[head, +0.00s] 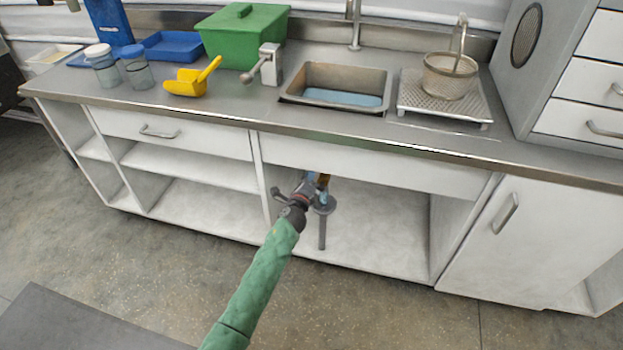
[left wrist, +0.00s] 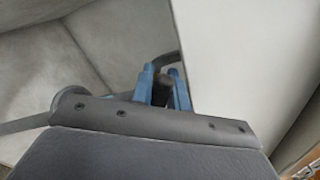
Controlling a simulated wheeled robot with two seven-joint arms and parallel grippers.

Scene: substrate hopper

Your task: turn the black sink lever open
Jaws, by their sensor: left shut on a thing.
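My left arm in its green sleeve reaches under the sink (head: 336,98) into the open cabinet. My left gripper (head: 318,187) is at the pipework below the basin. In the left wrist view its two blue fingers (left wrist: 163,88) stand on either side of a dark bar, which looks like the black lever (left wrist: 166,58). The gripper is shut on it. The lever's far end curves up past the fingers against the white cabinet panel. In the head view the gripper hides most of the lever, and its exact angle cannot be told. My right gripper is not in view.
The white counter front (head: 370,163) hangs just above. The cabinet floor (head: 375,245) is clear. A cabinet door (head: 535,235) is shut at right.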

